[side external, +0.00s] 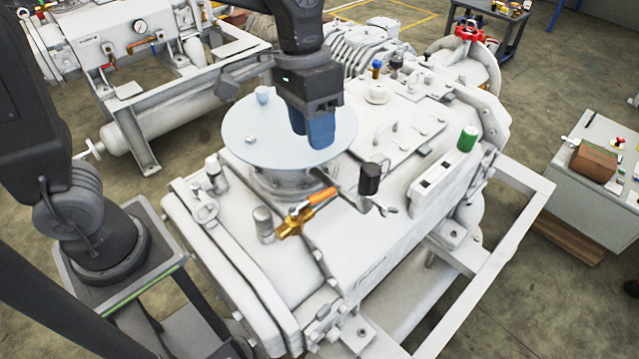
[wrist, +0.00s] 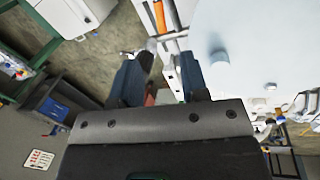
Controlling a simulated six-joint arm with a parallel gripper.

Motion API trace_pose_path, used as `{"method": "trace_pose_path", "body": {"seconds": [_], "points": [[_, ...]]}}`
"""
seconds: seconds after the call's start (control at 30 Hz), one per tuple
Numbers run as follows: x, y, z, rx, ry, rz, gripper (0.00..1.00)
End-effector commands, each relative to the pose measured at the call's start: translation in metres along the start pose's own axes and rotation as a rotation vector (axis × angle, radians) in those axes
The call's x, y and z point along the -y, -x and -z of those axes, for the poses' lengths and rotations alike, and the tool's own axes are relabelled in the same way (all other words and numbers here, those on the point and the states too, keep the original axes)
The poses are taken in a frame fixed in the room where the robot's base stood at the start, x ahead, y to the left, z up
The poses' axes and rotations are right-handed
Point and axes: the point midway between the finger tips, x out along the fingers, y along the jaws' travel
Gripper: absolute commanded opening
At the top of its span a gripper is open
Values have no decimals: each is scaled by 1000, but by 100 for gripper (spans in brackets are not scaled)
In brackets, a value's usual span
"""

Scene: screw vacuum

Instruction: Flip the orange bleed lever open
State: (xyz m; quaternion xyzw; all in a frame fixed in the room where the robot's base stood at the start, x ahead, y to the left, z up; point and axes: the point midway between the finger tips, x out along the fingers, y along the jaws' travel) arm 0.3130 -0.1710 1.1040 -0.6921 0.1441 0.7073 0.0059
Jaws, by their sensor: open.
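The orange bleed lever (side external: 313,201) sits on a brass valve (side external: 289,226) on top of the white vacuum machine (side external: 370,245). In the side view its handle slants up and to the right from the brass body. My gripper (side external: 310,138) points down with its two blue fingers apart and nothing visible between them. It appears above the lever and behind it in the side view, in front of the pale round plate (side external: 270,130), and is apart from the lever.
The round plate also fills the upper right of the wrist view (wrist: 255,60). A black-capped fitting (side external: 370,178) stands right of the lever, and a grey cylinder (side external: 263,222) stands left of it. A green cap (side external: 467,138) is farther right. Air above the lever looks clear.

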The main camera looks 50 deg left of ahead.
Motion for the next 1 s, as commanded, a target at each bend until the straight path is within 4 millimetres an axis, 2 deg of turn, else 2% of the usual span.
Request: {"method": "trace_pose_path", "body": {"seconds": [0.1,0.3,0.5,0.7,0.97,1.0], "points": [[0,-26,-1,7,-1,1,41],[0,-67,-1,5,1,1,41],[0,-96,-1,2,0,1,41],[0,-108,0,-1,0,1,41],[0,-108,0,-2,1,1,41],[0,-108,0,-2,1,1,38]]}}
